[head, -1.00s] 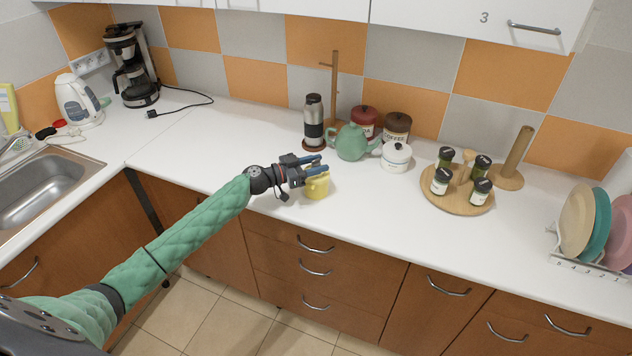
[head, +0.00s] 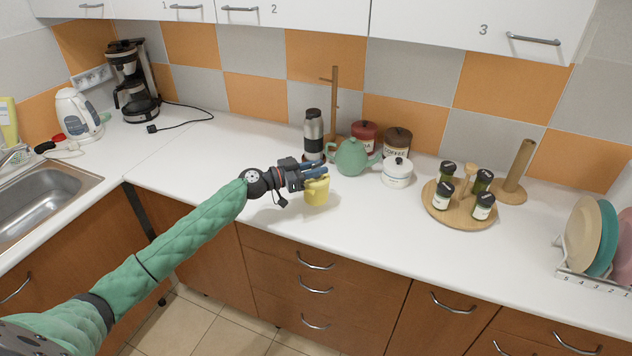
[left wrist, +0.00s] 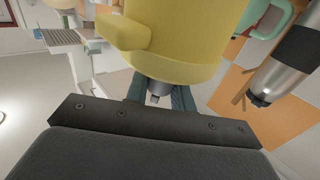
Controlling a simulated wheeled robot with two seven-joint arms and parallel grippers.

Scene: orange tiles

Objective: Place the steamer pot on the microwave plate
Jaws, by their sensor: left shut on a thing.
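A yellow pot (head: 316,194) with a small side handle, apparently the steamer pot, is held by my left gripper (head: 316,173). The gripper's blue fingers are shut at the pot's upper part. The pot looks upright and a little above the white counter. In the left wrist view the yellow pot (left wrist: 180,50) fills the upper middle, close to the gripper (left wrist: 160,98), and hides much of the fingertips. No microwave or microwave plate shows in either view. My right gripper does not show.
Behind the pot on the counter (head: 370,225) stand a steel flask (head: 313,130), a green teapot (head: 352,157) and a white lidded jar (head: 397,172). A round wooden board (head: 458,212) with spice jars and a plate rack (head: 580,272) stand right. The counter's front is clear.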

